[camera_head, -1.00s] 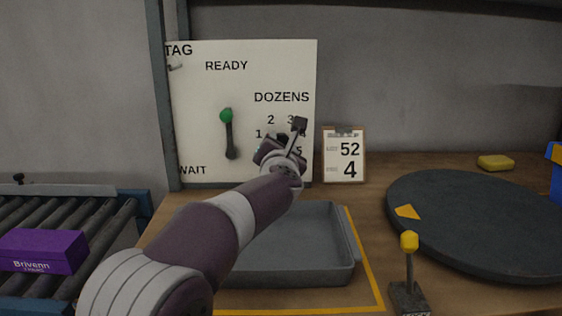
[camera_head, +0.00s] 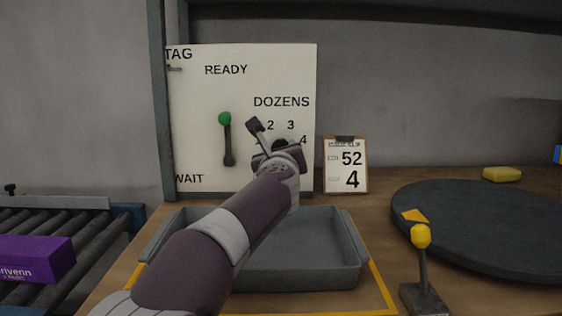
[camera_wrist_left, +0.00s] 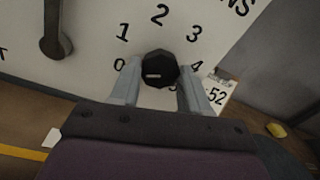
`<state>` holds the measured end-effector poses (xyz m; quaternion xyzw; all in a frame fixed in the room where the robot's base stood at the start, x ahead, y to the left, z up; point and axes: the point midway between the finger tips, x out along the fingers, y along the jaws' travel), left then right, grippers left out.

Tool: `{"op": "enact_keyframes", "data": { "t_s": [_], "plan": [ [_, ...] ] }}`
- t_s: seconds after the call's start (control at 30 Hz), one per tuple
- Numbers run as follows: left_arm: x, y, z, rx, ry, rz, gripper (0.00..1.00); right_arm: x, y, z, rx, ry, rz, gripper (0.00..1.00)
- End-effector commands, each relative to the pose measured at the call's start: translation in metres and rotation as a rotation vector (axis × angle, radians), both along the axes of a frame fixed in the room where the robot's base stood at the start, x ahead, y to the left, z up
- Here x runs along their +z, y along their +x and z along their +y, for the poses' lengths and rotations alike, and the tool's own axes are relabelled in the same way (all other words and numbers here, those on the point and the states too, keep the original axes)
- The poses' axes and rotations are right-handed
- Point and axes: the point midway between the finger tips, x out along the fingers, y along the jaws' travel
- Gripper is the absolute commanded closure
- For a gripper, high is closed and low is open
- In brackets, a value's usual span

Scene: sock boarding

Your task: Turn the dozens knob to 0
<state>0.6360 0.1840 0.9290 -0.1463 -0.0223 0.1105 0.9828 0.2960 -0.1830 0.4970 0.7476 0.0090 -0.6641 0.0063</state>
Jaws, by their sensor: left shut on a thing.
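The dozens knob (camera_wrist_left: 160,66) is a dark faceted knob on a white panel (camera_head: 195,100), ringed by printed numbers; 0, 1, 2, 3 and 4 are readable in the left wrist view and the 5 is mostly hidden. A short pale mark on the knob lies on its lower left part, roughly level, with the 0 to its left. My left gripper (camera_wrist_left: 155,88) is shut on the knob, one finger on each side. In the head view my left gripper (camera_head: 279,150) covers most of the dial. My right gripper is not in view.
A green-tipped lever (camera_head: 226,140) is on the panel left of the dial. A card (camera_head: 345,165) reading 52 and 4 stands to the right. A grey tray (camera_head: 320,250) lies below my arm. A dark round turntable (camera_head: 490,225) and yellow-topped post (camera_head: 421,238) are at right.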

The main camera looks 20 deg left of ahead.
Motion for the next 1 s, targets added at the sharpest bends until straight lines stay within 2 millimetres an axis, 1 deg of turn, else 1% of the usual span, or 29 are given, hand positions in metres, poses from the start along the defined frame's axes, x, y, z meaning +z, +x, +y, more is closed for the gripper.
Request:
{"op": "enact_keyframes", "data": {
  "t_s": [0.03,0.1,0.4,0.9,0.93,0.97,1.0],
  "plan": [
    [-0.0033,0.0003,0.0000,0.000,-0.025,-0.007,0.85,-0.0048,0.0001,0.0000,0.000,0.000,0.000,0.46],
    [-0.0031,0.0004,0.0000,0.000,-0.059,-0.016,0.85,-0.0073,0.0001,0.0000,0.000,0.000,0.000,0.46],
    [-0.0018,0.0005,-0.0001,0.000,-0.151,-0.041,0.85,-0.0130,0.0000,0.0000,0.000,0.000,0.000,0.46],
    [-0.0013,0.0005,-0.0002,0.001,-0.167,-0.045,0.85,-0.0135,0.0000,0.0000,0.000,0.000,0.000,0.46],
    [-0.0013,0.0005,-0.0002,0.001,-0.167,-0.045,0.51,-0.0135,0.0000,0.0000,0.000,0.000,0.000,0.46],
    [-0.0013,0.0005,-0.0002,0.001,-0.167,-0.045,0.41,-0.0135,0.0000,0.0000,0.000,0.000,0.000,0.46],
    [-0.0012,0.0005,-0.0002,0.000,-0.166,-0.046,0.29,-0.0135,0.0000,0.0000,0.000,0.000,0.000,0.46]
  ]
}}
